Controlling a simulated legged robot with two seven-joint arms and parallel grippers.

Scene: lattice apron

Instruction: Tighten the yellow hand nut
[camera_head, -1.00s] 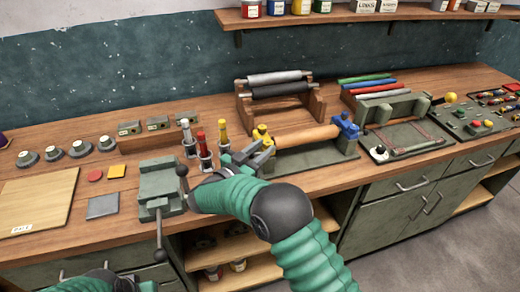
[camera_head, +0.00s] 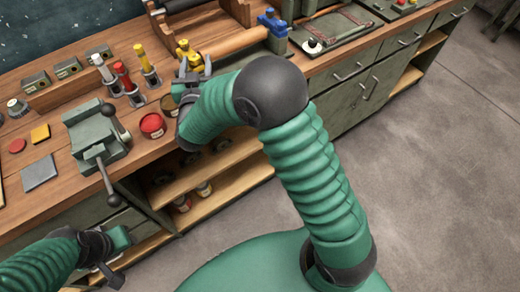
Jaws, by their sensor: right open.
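The yellow hand nut (camera_head: 185,49) sits at the left end of a wooden roller (camera_head: 228,43) on the bench, with a blue hand nut (camera_head: 271,21) at the roller's other end. My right gripper (camera_head: 195,66) is open at the near side of the yellow hand nut. Its fingers reach up close to the nut; whether they touch it I cannot tell. The nut's lower part is partly hidden by the gripper. My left gripper (camera_head: 112,262) is low at the lower left, away from the bench top, and its jaws are unclear.
A red open can (camera_head: 152,125) and a dark can (camera_head: 169,104) stand left of my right gripper. A grey vise (camera_head: 97,138) with lever handles is further left. The floor at right is clear.

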